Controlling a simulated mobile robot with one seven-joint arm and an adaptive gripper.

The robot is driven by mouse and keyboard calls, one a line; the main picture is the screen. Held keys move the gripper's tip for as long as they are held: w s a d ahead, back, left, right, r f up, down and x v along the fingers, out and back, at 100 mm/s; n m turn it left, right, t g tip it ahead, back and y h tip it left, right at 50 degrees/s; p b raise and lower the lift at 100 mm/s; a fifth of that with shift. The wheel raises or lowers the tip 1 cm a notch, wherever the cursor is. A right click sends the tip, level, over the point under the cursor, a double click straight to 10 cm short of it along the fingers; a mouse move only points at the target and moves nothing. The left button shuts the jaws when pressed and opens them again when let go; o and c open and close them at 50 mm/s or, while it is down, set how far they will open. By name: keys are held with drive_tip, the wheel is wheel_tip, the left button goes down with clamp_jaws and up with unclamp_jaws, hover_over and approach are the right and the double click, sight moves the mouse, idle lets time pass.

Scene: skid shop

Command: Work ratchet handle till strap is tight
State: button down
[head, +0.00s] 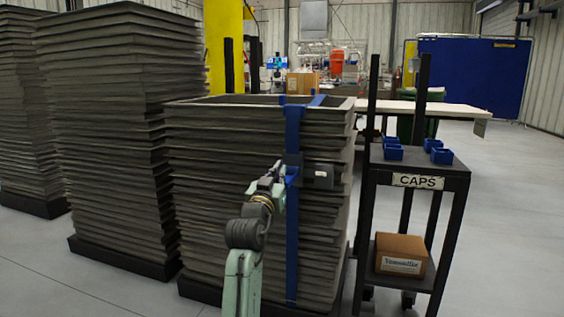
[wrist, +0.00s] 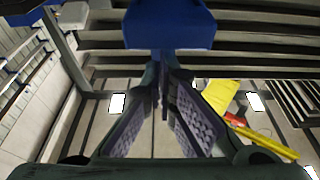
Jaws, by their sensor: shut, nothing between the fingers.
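A blue strap (head: 292,232) runs down the near face of a stack of dark grey panels (head: 225,200) and over its top. The dark ratchet (head: 319,177) sits on the strap at upper-middle height and sticks out to the right. My gripper (head: 280,172) is at the strap, just left of the ratchet; its tips are hard to make out in the head view. In the wrist view my gripper (wrist: 164,82) is shut and empty, its fingers converging below a blue piece (wrist: 169,25). I cannot tell whether that piece is strap or handle, or whether the fingers touch it.
A black cart (head: 450,177) labelled CAPS stands close on the right, with several blue caps (head: 393,153) on top and a cardboard box (head: 401,256) below. Taller panel stacks (head: 105,140) stand at left. Open floor (head: 510,230) lies at far right.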

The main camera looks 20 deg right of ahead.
drive_tip(key=s+a+r+g+y+p, duration=0.3)
drive_tip(key=s+a+r+p, duration=0.3)
drive_tip(key=p, duration=2.3)
drive_tip(key=s+g, duration=0.1)
drive_tip(key=s, duration=0.1)
drive_tip(key=shift+s+r+g, duration=0.35)
drive_tip(key=shift+s+g, duration=0.05)
drive_tip(key=shift+w, duration=0.1)
drive_tip(key=w+d+f+p, duration=0.3)
drive_tip(key=w+d+f, duration=0.2)
drive_tip(key=w, duration=0.3)
drive_tip(key=shift+d+f, duration=0.2)
drive_tip(key=shift+f, duration=0.55)
